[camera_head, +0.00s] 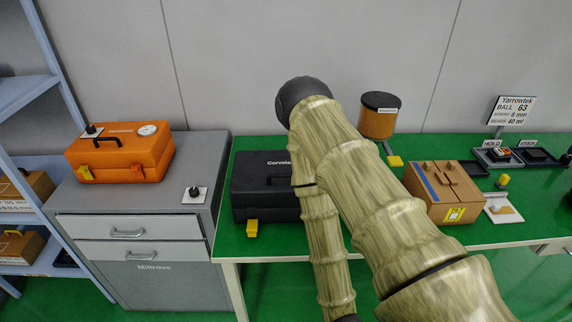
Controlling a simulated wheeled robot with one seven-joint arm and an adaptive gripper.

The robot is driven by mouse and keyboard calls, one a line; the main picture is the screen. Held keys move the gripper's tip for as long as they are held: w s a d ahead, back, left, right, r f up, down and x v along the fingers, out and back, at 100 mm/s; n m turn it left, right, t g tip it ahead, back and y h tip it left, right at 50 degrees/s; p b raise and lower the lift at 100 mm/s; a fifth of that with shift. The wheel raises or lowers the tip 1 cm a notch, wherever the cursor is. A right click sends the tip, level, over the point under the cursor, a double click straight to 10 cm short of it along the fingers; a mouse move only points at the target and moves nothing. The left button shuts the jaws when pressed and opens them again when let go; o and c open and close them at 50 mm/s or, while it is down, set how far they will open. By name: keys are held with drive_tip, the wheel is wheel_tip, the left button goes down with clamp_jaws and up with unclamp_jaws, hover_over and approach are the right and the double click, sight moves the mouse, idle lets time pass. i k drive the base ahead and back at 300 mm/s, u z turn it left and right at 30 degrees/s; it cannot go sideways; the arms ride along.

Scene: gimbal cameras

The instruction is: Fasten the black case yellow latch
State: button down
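The black case (262,206) lies closed on the green table top (345,170), near its left end. Its lid (255,164) carries white lettering, partly covered by my arm. A yellow latch (252,228) sticks out at the lower front of the case, left of my arm. I cannot tell the latch's exact angle from here. The right part of the case is hidden behind my arm. My arm rises from the lower right to a dark elbow joint, then runs down past the case to the bottom edge. My gripper is not in view.
A grey drawer cabinet (160,276) stands left of the table, with an orange case (121,153) on top. Right of my arm stand an orange drum (378,122) with a dark lid, a cardboard box (445,190), a sign (514,110) and small trays. Blue shelves (28,92) are far left.

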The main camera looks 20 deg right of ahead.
sight(252, 226)
drive_tip(key=u, duration=0.45)
drive_tip(key=k, duration=1)
drive_tip(key=z, duration=1)
drive_tip(key=i, duration=0.5)
